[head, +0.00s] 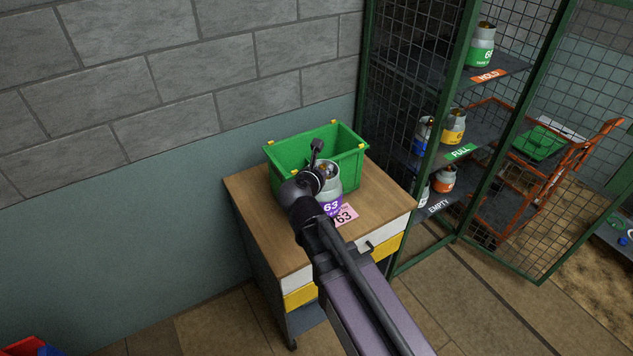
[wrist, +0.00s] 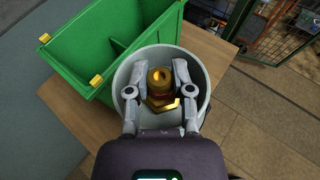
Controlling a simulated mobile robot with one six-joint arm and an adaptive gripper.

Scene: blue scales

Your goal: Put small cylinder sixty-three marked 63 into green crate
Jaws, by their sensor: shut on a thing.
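The small cylinder (head: 332,188) is pale grey with a purple band marked 63. It appears upright at the front of the green crate (head: 347,150), over the wooden cabinet top; whether it touches the top I cannot tell. My gripper (wrist: 160,82) is shut on the cylinder's brass valve, inside its round collar (wrist: 192,62). The crate also shows in the wrist view (wrist: 85,82), just left of and beyond the cylinder, open at the top. In the head view my arm hides part of the cylinder and crate.
A pink card (head: 345,216) marked 63 lies by the cylinder on the cabinet (head: 385,208). A green mesh cage to the right has shelves labelled HOLD, FULL and EMPTY with several cylinders. Its mesh door (head: 535,200) stands open. A grey block wall (head: 180,90) is behind.

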